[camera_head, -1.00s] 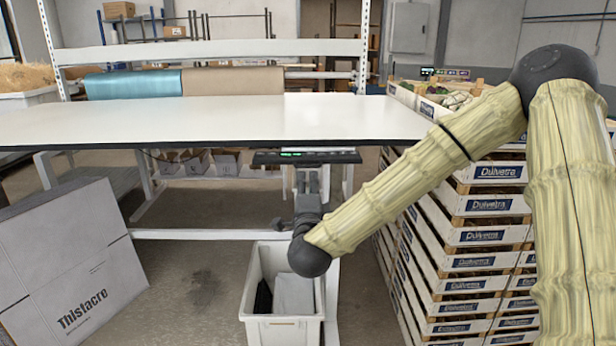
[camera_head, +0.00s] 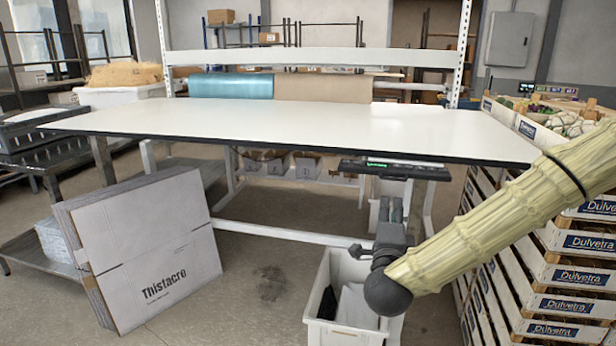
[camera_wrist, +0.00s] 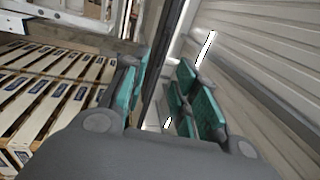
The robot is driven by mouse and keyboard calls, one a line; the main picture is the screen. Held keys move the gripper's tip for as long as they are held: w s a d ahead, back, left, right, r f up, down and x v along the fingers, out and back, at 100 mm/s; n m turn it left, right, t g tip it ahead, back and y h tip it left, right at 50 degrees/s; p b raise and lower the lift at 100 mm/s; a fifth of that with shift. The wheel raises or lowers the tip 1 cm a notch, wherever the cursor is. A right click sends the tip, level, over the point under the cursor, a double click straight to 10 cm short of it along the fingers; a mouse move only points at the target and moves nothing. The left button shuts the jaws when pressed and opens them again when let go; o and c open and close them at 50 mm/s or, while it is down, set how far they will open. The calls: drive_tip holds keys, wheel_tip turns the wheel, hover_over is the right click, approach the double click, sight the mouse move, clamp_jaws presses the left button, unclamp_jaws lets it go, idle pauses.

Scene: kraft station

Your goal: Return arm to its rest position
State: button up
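My gripper (camera_head: 392,212) points upward beside the front edge of the white table (camera_head: 330,125), in front of a dark control panel with a green light (camera_head: 392,169). In the wrist view my gripper (camera_wrist: 161,80) shows teal pads on both sides with a clear gap between them. It is open and nothing is held in it. My straw-coloured forearm reaches in from the right, bent down to the dark wrist. The gripper is above the white bin (camera_head: 345,332) on the floor.
Stacked white crates (camera_head: 560,276) stand close on the right, near my forearm. Flat cardboard boxes (camera_head: 150,262) lean at the left before a metal rack (camera_head: 30,160). Teal and brown rolls (camera_head: 230,86) lie at the table's back. The tabletop is mostly clear.

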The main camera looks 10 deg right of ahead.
drive_tip(key=s+a+f+n+g+y+p, duration=0.1)
drive_tip(key=s+a+f+n+g+y, duration=0.25)
drive_tip(key=f, duration=0.75)
drive_tip(key=s+a+f+n+g+y+p, duration=0.15)
drive_tip(key=s+f+n, duration=0.3)
drive_tip(key=f, duration=0.55)
drive_tip(key=s+a+f+n+g+y, duration=0.3)
drive_tip(key=a+f+n, duration=0.15)
drive_tip(key=f, duration=0.65)
drive_tip(key=s+d+f+n+g, duration=0.1)
drive_tip(key=s+f+n+g, duration=0.2)
drive_tip(key=s, duration=0.7)
drive_tip(key=s+d+f+n+g+p, duration=0.1)
drive_tip(key=s+f+n+g, duration=0.2)
drive_tip(key=s+f, duration=0.5)
drive_tip(key=s+d+f+n+g+p, duration=0.1)
drive_tip(key=s+f+n+g, duration=0.2)
drive_tip(key=s, duration=0.9)
wheel_tip(320, 180, down, 3)
drive_tip(key=shift+s+d+g+h, duration=0.25)
drive_tip(key=shift+s+g+h, duration=0.05)
drive_tip(key=shift+g, duration=0.4)
